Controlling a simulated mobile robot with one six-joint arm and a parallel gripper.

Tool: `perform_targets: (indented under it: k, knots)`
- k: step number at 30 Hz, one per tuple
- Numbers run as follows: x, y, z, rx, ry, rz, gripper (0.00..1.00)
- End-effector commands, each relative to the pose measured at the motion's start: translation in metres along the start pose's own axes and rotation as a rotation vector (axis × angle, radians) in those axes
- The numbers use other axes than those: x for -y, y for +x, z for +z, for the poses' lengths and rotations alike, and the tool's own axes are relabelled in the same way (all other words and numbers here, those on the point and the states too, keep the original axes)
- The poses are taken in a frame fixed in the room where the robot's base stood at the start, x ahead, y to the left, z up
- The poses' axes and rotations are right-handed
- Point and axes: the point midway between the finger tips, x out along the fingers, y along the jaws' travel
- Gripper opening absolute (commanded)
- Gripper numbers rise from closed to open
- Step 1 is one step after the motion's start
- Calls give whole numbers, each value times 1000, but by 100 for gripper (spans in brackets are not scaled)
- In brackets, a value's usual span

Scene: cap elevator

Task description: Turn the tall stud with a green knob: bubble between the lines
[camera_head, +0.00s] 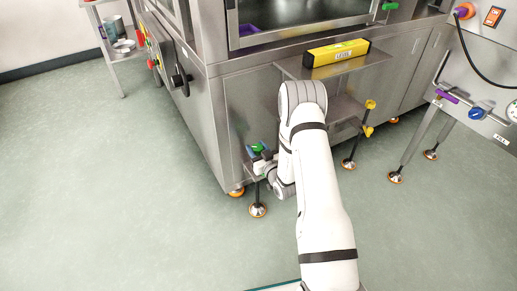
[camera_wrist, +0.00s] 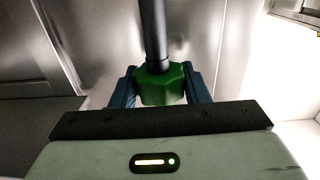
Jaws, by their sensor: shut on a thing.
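The green knob (camera_wrist: 160,86) sits on a dark upright stud (camera_wrist: 153,30) in the wrist view. My gripper (camera_wrist: 160,88) is shut on the green knob, with one blue finger on each side of it. In the head view the green knob (camera_head: 257,148) shows at the low left end of my arm, between the blue fingers of my gripper (camera_head: 259,153). A yellow level (camera_head: 337,53) marked LEVEL lies on the steel shelf (camera_head: 372,60) of the machine. Its bubble is too small to make out.
A stud with a yellow knob (camera_head: 370,104) stands right of my arm. Several orange-ringed feet stand on the floor. A steel cabinet (camera_head: 490,70) with a blue knob is at the right. The green floor (camera_head: 100,200) at the left is clear.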

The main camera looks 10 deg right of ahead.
Motion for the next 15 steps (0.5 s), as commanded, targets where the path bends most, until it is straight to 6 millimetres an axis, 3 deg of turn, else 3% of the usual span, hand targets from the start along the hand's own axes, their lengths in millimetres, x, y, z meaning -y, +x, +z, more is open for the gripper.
perform_targets:
  k: [6, 7, 15]
  knots:
    - [-1, 0, 0, 0, 0, 2, 19]
    - [-9, -2, 0, 0, -1, 2, 19]
    - [-4, -1, 1, 0, -1, -34, 19]
